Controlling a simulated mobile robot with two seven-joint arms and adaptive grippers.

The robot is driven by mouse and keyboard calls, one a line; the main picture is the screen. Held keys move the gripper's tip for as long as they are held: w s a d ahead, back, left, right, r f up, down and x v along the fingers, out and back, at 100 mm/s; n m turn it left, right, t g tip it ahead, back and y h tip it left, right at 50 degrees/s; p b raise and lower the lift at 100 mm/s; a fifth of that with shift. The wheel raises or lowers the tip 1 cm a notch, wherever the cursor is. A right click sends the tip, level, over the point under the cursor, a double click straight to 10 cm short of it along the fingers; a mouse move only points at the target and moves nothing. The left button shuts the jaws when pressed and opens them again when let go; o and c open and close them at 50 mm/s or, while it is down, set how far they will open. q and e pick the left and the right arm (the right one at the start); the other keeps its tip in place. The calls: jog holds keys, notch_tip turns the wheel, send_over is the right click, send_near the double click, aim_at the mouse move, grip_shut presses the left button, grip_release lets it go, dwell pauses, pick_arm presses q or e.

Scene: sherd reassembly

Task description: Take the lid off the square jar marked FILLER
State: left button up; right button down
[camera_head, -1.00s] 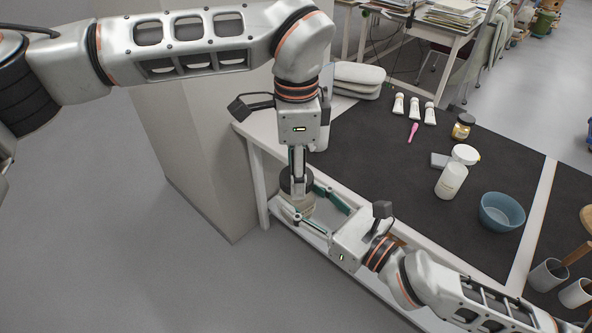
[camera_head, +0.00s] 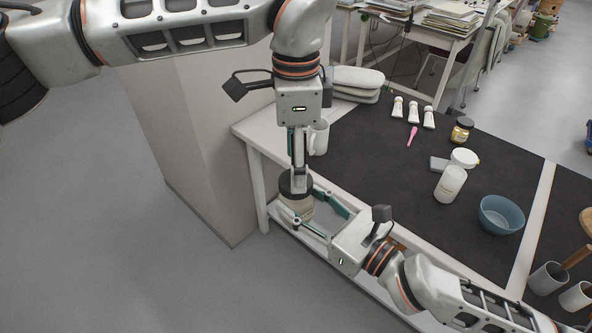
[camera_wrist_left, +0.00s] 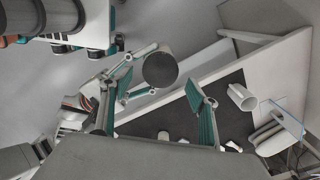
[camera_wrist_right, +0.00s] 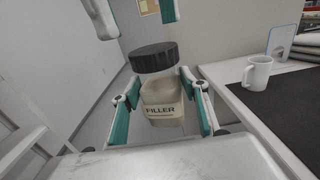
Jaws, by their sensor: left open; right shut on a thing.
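The square jar marked FILLER (camera_wrist_right: 163,98) is pale, with a round black lid (camera_wrist_right: 155,58) on top. My right gripper (camera_wrist_right: 160,112) is shut on the jar's body, one green-padded finger on each side. In the head view, it holds the jar (camera_head: 299,208) off the table, beyond its front left edge. My left gripper (camera_wrist_right: 138,28) is open and empty above the lid, pointing down, its fingertips apart from it. The lid (camera_wrist_left: 160,68) shows as a dark disc beyond the left fingers (camera_wrist_left: 152,95) in the left wrist view.
A white mug (camera_head: 318,137) stands near the table's left corner, close to my left wrist. Tubes, a small yellow jar (camera_head: 461,130), a white bottle (camera_head: 450,184) and a blue bowl (camera_head: 502,214) stand on the dark mat. Floor left of the table is clear.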

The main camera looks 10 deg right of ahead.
aim_at(296, 202)
pick_arm(q)
jog(key=shift+r, duration=0.25)
jog(key=m, duration=0.7)
jog(key=shift+r, duration=0.4)
jog(key=m, duration=0.3)
jog(key=shift+r+m, duration=0.15)
jog(key=shift+m, duration=0.15)
jog(key=m, duration=0.5)
jog(key=shift+r, duration=0.3)
jog(key=m, duration=0.5)
jog(key=shift+r, duration=0.25)
jog(key=m, duration=0.3)
jog(key=shift+r, duration=0.2)
jog(key=m, duration=0.3)
jog(key=shift+r+m, duration=0.2)
jog(key=shift+m, duration=0.2)
jog(key=m, duration=0.4)
jog(key=shift+r, duration=0.25)
jog(key=shift+f+m, duration=0.3)
notch_tip(296, 202, down, 7)
jog(key=shift+f, duration=0.2)
